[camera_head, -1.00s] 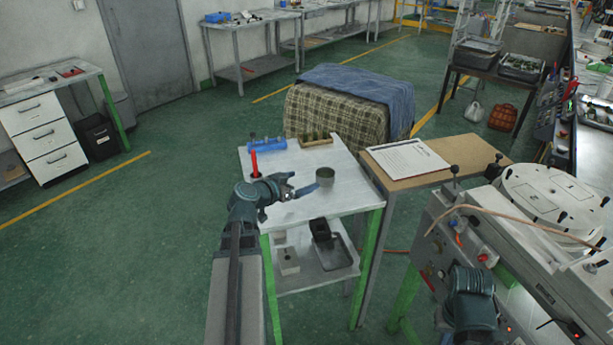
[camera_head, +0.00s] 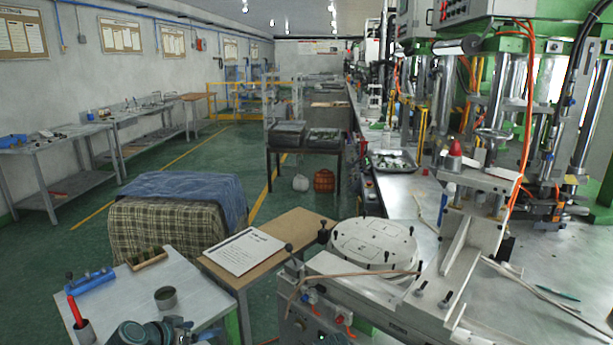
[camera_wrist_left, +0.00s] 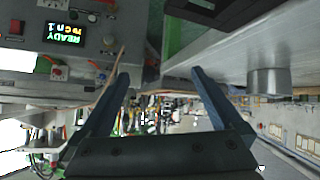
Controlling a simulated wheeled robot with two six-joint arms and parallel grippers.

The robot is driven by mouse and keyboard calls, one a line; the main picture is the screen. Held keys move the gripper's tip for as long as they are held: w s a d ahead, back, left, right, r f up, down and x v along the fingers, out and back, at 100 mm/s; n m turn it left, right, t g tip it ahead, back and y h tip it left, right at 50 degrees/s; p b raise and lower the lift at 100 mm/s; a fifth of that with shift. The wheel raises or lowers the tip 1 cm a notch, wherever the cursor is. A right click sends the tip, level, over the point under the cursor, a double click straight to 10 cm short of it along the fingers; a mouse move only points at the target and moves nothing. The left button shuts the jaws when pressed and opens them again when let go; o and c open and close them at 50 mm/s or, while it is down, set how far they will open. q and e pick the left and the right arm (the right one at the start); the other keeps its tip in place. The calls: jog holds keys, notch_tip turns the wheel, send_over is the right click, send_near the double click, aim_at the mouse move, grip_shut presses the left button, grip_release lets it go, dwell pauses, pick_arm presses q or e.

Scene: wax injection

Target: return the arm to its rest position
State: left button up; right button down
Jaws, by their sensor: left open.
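My left gripper (camera_head: 190,334) is at the bottom edge of the head view, over the white table (camera_head: 190,276), with most of its arm out of frame. In the left wrist view its two dark fingers (camera_wrist_left: 160,76) are spread apart with nothing between them. A dark grey cup (camera_head: 166,297) stands upright on the table just beyond the gripper in the head view. It also shows in the left wrist view (camera_wrist_left: 268,80), to the right of the fingers and apart from them. My right gripper is not in view.
A holder with a red-handled tool (camera_head: 76,312), a blue rack (camera_head: 90,282) and a small wooden rack (camera_head: 147,259) are on the white table. A brown table with a paper (camera_head: 242,250) adjoins it. The machine with a round white plate (camera_head: 372,242) stands to the right.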

pick_arm(q)
jog(key=s+d+f+m+g+p, duration=0.1)
jog(key=s+d+f+g, duration=0.2)
jog(key=d, duration=0.5)
jog(key=s+d+f+g, duration=0.2)
jog(key=s+d+g, duration=0.15)
jog(key=d, duration=0.45)
jog(key=s+d+f+g+y+p, duration=0.1)
jog(key=s+d+g+y, duration=0.2)
jog(key=s, duration=0.7)
jog(key=shift+d+y, duration=1.4)
jog(key=shift+d, duration=0.55)
jog(key=shift+w+g, duration=0.1)
jog(key=shift+g, duration=0.15)
